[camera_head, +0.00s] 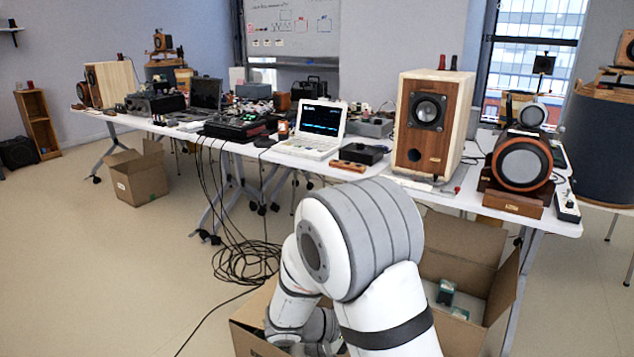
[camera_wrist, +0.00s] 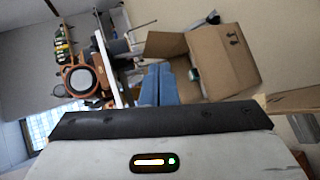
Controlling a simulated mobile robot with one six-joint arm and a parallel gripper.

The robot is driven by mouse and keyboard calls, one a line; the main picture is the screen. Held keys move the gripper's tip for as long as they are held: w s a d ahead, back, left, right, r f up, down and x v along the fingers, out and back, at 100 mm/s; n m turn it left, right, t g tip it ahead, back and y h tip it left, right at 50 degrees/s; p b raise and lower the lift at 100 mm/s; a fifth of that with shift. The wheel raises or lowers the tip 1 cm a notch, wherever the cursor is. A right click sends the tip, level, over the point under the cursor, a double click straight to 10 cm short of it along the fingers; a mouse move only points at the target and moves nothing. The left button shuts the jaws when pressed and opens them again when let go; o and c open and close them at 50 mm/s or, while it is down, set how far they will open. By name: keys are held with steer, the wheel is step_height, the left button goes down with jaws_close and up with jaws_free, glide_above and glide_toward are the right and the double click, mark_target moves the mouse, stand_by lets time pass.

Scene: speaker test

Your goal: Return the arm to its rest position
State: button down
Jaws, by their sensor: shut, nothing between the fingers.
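My white and grey arm (camera_head: 365,240) is folded in the lower middle of the head view, in front of the long table. It hides part of the cardboard boxes behind it. My gripper (camera_wrist: 158,70) shows in the wrist view as two blue fingers lying side by side, shut and empty. The fingers appear beside an open cardboard box (camera_wrist: 222,58) in that view, apparently touching nothing. In the head view I cannot make out the fingers.
A white table (camera_head: 545,222) carries a wooden speaker (camera_head: 407,150), a round orange-rimmed speaker (camera_head: 522,163) and a laptop (camera_head: 313,128). An open cardboard box (camera_head: 460,250) stands close beside my arm. Black cables (camera_head: 245,262) hang to the floor. Floor at left is mostly clear.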

steer(key=s+d+r+m+y+p, duration=0.1)
steer(key=s+r+y+p, duration=0.3)
steer(key=r+p, duration=0.3)
steer(key=s+d+r+m+y+p, duration=0.1)
steer(key=s+r+y+p, duration=0.3)
steer(key=r, duration=1.3)
steer(key=s+r+g+y+p, duration=0.1)
steer(key=s+r+y+p, duration=0.4)
steer(key=s+r+p, duration=0.4)
step_height(320, 180, up, 3)
steer(key=p, duration=0.3)
steer(key=shift+s+d+m, duration=0.2)
steer(key=shift+d+m, duration=0.2)
